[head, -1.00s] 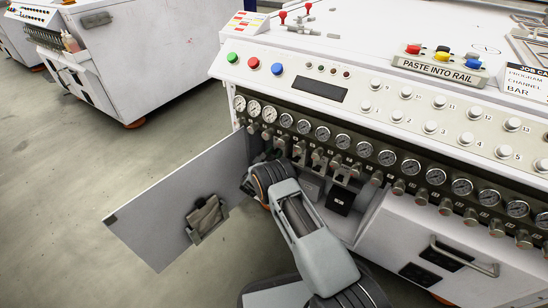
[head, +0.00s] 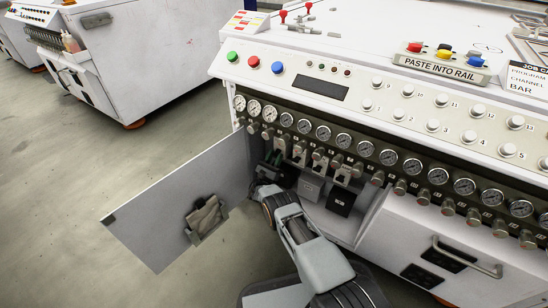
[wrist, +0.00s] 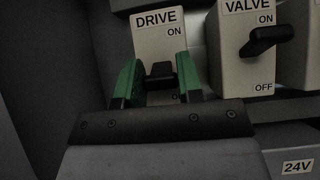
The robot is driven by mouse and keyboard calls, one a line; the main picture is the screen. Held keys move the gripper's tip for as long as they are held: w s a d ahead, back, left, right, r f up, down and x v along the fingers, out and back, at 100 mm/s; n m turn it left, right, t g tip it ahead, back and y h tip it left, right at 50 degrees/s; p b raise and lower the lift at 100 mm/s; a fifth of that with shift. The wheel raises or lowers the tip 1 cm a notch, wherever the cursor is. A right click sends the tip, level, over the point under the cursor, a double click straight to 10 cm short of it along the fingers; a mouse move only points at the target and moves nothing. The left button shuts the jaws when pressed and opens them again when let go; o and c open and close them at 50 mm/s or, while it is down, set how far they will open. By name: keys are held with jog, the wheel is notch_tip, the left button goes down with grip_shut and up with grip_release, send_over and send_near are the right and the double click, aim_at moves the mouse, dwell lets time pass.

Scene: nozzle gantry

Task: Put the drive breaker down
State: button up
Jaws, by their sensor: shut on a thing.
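The drive breaker (wrist: 158,40) is a pale box marked DRIVE and ON in the wrist view. Its short black lever (wrist: 160,73) sits between the two green fingers of my gripper (wrist: 157,67), below the ON mark. My gripper is shut on this lever. The lower mark of the breaker is mostly hidden behind the gripper. In the head view my gripper reaches into the open cabinet at its left end, and its green fingers are small and partly hidden by my wrist.
The valve breaker (wrist: 250,55), with a black lever, stands close on the right. A 24V label (wrist: 297,167) is lower right. The open cabinet door (head: 180,205) stands left of my arm, with a pouch (head: 206,217) on it. A row of gauges (head: 322,133) runs above.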

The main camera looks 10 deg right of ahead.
dwell(0.3)
jog(key=o, duration=0.9)
jog(key=shift+o, duration=0.2)
jog(key=v, duration=1.3)
jog(key=shift+s+a+f, duration=0.2)
jog(key=shift+s, duration=0.05)
jog(key=shift+a, duration=0.1)
